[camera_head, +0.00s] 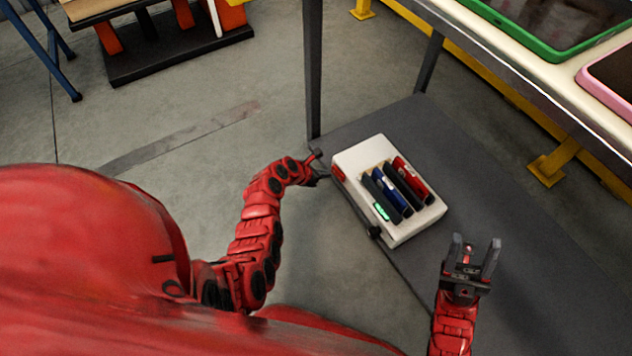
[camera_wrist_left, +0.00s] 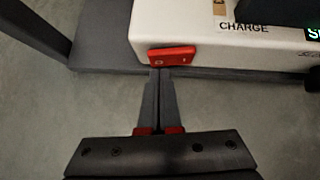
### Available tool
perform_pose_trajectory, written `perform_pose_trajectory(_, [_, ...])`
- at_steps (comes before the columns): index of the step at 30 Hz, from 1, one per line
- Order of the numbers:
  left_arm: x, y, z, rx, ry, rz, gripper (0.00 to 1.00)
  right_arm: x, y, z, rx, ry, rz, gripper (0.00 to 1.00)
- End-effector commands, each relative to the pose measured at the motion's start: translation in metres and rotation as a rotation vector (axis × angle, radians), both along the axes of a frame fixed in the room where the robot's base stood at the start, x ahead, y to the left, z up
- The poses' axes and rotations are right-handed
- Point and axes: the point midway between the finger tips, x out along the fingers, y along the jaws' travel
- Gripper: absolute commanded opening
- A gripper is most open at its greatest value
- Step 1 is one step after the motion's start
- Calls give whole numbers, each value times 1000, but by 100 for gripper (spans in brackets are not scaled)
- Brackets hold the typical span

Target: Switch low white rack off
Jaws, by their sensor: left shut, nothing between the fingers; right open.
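The low white rack (camera_head: 352,160) sits on the grey lower shelf and holds several dark, blue and red devices. One has a green lit display. A red rocker switch (camera_head: 338,173) is on the rack's side; the left wrist view shows it (camera_wrist_left: 178,54) below the "CHARGE" label, with a mark near its left end. My left gripper (camera_head: 323,172) is shut and empty. In the left wrist view its fingertips (camera_wrist_left: 157,72) are at the switch's left end; I cannot tell if they touch. My right gripper (camera_head: 475,249) is open and empty, right of the rack.
The grey shelf (camera_head: 520,250) is clear around the rack. A dark table leg (camera_head: 313,70) stands just behind my left gripper. A white tabletop (camera_head: 520,65) with green- and pink-cased tablets overhangs at the upper right. A black cylindrical part (camera_head: 374,232) is at the rack's front edge.

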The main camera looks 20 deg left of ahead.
Motion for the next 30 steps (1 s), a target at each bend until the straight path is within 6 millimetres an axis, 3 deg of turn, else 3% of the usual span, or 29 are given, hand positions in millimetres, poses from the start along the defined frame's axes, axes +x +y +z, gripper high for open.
perform_pose_trajectory(30, [10, -8, 1, -5, 0, -40, 0, 0, -1, 4, 5, 0, -1, 50])
